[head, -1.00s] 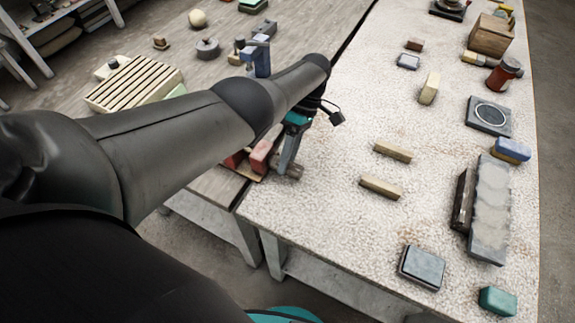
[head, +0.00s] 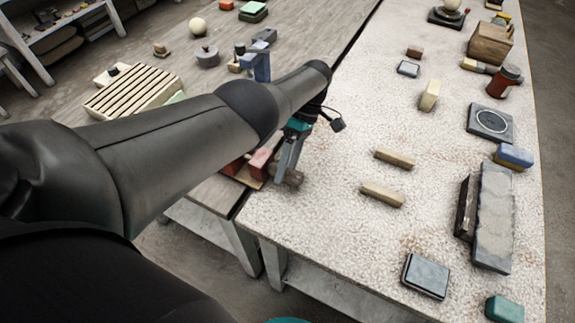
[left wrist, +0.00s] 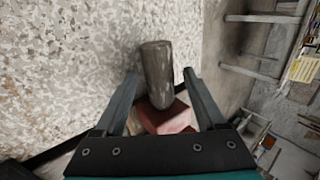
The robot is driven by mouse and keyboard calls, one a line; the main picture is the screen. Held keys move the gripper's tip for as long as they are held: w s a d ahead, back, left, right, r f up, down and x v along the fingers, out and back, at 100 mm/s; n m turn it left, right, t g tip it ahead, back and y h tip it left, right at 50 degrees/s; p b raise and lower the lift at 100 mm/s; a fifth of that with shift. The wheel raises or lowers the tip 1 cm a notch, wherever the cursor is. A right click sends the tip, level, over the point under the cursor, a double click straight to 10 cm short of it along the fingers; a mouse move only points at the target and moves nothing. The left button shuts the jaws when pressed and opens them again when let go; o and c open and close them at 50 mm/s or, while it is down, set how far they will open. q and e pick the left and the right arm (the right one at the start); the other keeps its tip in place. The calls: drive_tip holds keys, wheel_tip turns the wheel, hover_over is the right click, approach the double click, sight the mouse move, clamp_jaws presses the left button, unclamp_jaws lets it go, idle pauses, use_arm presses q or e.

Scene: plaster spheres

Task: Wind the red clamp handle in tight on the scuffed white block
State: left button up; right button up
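The clamp is partly hidden by my left arm in the head view, with red blocks (head: 260,161) on a wooden base at the bench edge. A grey-brown cylindrical handle (head: 294,178) sticks out beside it. My left gripper (head: 284,172) points down at this handle. In the left wrist view, the handle (left wrist: 157,75) stands between the two spread fingers (left wrist: 162,82), with a gap visible at the right and a red block (left wrist: 166,118) behind it. The gripper is open. I cannot make out a scuffed white block. My right gripper is not in view.
Two tan bars (head: 393,159) lie on the speckled tabletop (head: 330,220). A grey slab (head: 494,215), a dark box (head: 426,275) and a blue-topped block (head: 513,157) lie to the right. A slatted cream block (head: 133,92) sits on the wooden bench.

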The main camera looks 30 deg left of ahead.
use_arm(q)
drive_tip(key=shift+r, duration=0.1)
drive_tip(key=shift+w+r+b, duration=0.35)
drive_tip(key=shift+w+r, duration=0.05)
drive_tip(key=shift+w, duration=0.05)
drive_tip(key=b+v, duration=0.5)
drive_tip(key=v, duration=0.1)
drive_tip(key=shift+r, duration=0.15)
